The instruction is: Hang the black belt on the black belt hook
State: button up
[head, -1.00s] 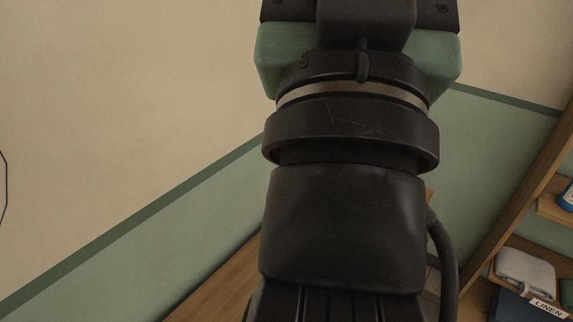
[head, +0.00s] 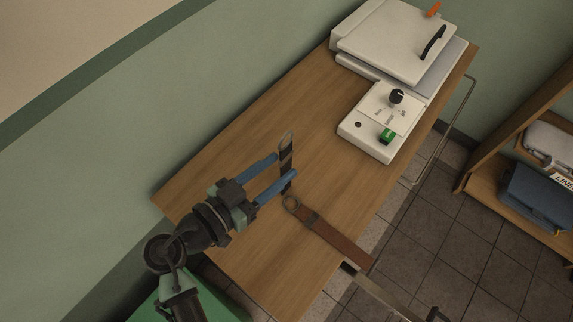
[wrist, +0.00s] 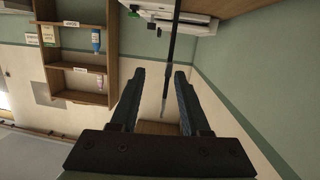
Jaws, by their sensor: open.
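A dark strip (head: 286,160), which looks like the black belt, is at the wooden table's left part, with a paler end at the top. My gripper (head: 286,172) is open, its two blue fingers pointing at the strip, which shows between and just past the fingertips. In the wrist view, my gripper (wrist: 160,75) has its fingers spread, and the thin dark strip (wrist: 170,60) runs between them, seen nearly edge-on. I cannot tell whether it touches either finger. A brown belt with a ring buckle (head: 335,240) lies nearby. I cannot make out the black belt hook.
The wooden table (head: 240,265) stands along the green wall. A white press-like machine (head: 400,45) with a control box (head: 372,135) is at its far end. A metal rail (head: 455,120) runs beside the table. A wooden shelf (head: 480,180) with folded linen stands right. The table's middle is clear.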

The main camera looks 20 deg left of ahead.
aim_at(291, 151)
jog(key=s+a+f+t, duration=0.1)
jog(key=s+a+t, duration=0.2)
jog(key=s, duration=0.2)
jog(key=shift+n+y, duration=0.3)
jog(key=shift+n, duration=0.1)
jog(key=p+x, duration=0.2)
jog(key=x, duration=0.4)
jog(key=shift+w+d, duration=0.2)
jog(key=shift+w, duration=0.15)
jog(key=p+x, duration=0.2)
jog(key=x, duration=0.3)
jog(key=shift+w+d+f, duration=0.25)
jog(key=shift+w, duration=0.3)
grip_shut()
